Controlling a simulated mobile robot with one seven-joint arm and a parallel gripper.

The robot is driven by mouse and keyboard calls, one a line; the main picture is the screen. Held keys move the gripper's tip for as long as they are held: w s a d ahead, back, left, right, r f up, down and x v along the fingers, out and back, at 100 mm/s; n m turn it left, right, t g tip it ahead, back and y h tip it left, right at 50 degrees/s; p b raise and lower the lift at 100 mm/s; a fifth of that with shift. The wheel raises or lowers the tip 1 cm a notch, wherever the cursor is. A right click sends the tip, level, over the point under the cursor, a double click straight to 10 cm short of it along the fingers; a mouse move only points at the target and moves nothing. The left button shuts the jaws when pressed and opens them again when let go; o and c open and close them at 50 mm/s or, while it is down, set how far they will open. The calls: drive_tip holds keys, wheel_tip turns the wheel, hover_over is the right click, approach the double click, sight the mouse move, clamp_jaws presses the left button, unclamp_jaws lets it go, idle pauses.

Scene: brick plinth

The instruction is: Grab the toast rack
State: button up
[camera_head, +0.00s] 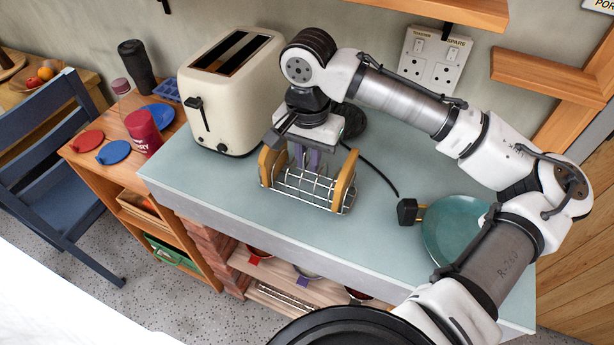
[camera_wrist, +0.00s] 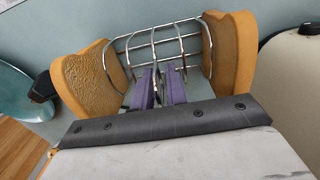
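The toast rack (camera_head: 322,203) stands on the pale blue-green counter in front of the toaster. It is a silver wire frame with a brown, toast-shaped piece at each end. In the wrist view the wire rack (camera_wrist: 152,42) spans between the two brown pieces. My gripper (camera_head: 307,160) points down into the middle of the rack, between the end pieces. Its two purple fingers also show in the wrist view (camera_wrist: 159,88). A narrow gap shows between them, with rack wire close by. Whether they touch the wire is hard to tell.
A cream toaster (camera_head: 230,92) stands close behind and left of the rack. A black plug (camera_head: 407,211) on a cord and a teal plate (camera_head: 457,228) lie to the right. The counter (camera_head: 215,190) is clear at the front left. A wooden shelf (camera_head: 450,10) overhangs the back.

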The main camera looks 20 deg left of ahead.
drive_tip(key=shift+f, duration=1.05)
clamp_jaws()
drive_tip(key=shift+r, duration=0.15)
